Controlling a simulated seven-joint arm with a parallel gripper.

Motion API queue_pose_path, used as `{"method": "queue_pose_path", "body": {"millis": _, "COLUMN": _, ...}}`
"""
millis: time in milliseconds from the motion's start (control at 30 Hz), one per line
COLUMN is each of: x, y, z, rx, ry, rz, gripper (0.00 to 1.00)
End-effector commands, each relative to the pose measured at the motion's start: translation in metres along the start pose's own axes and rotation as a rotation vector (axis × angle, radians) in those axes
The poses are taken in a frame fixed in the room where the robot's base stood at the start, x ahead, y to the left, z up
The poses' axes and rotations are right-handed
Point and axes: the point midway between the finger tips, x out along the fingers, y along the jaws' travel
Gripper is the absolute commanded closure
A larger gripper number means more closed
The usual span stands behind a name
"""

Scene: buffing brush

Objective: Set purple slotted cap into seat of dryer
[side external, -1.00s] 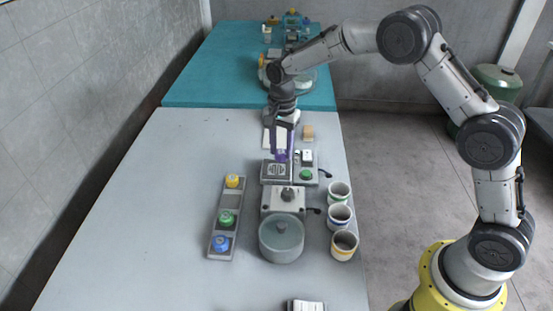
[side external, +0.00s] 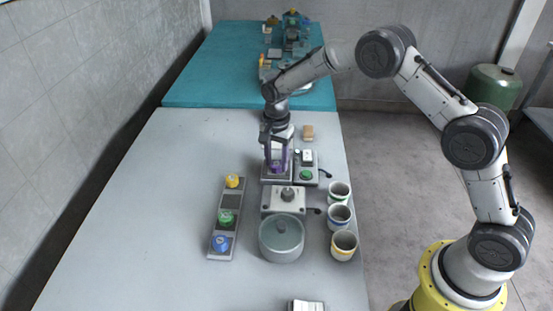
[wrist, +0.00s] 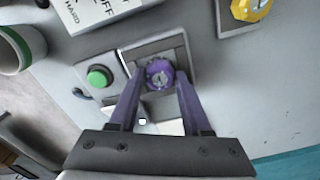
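The purple slotted cap (wrist: 160,74) is low at the square seat plate of the dryer (wrist: 187,52), near its middle. In the side view the cap (side external: 277,168) shows between my fingertips. My gripper (wrist: 161,76) points down with its purple fingers apart, one on each side of the cap. They appear to stand just clear of it, though contact is hard to judge. In the side view my gripper (side external: 277,170) is low over the dryer (side external: 276,180). The cap's underside and its fit in the seat are hidden.
A rack (side external: 236,202) with yellow (side external: 232,180), green (side external: 227,217) and blue (side external: 221,243) caps stands left. A switch box with a green button (side external: 306,175) adjoins the dryer. A lidded pot (side external: 282,240) and three cups (side external: 340,217) stand in front. The left tabletop is clear.

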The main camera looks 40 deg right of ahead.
Motion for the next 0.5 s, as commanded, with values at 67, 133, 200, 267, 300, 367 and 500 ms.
{"method": "queue_pose_path", "body": {"millis": 67, "x": -0.0003, "y": -0.0001, "z": 0.0000, "rx": 0.000, "ry": 0.000, "rz": 0.000, "gripper": 0.35}}
{"method": "queue_pose_path", "body": {"millis": 133, "x": -0.0004, "y": 0.0000, "z": 0.0000, "rx": 0.000, "ry": 0.000, "rz": 0.000, "gripper": 0.27}}
{"method": "queue_pose_path", "body": {"millis": 200, "x": -0.0004, "y": 0.0000, "z": 0.0000, "rx": 0.000, "ry": 0.000, "rz": 0.000, "gripper": 0.27}}
{"method": "queue_pose_path", "body": {"millis": 267, "x": -0.0005, "y": 0.0000, "z": 0.0000, "rx": 0.000, "ry": 0.000, "rz": 0.000, "gripper": 0.27}}
{"method": "queue_pose_path", "body": {"millis": 300, "x": -0.0005, "y": 0.0000, "z": 0.0000, "rx": 0.000, "ry": 0.000, "rz": 0.000, "gripper": 0.27}}
{"method": "queue_pose_path", "body": {"millis": 367, "x": -0.0006, "y": 0.0000, "z": 0.0000, "rx": 0.000, "ry": 0.000, "rz": 0.000, "gripper": 0.27}}
{"method": "queue_pose_path", "body": {"millis": 500, "x": -0.0069, "y": -0.0002, "z": -0.0001, "rx": 0.000, "ry": 0.000, "rz": -0.001, "gripper": 0.27}}
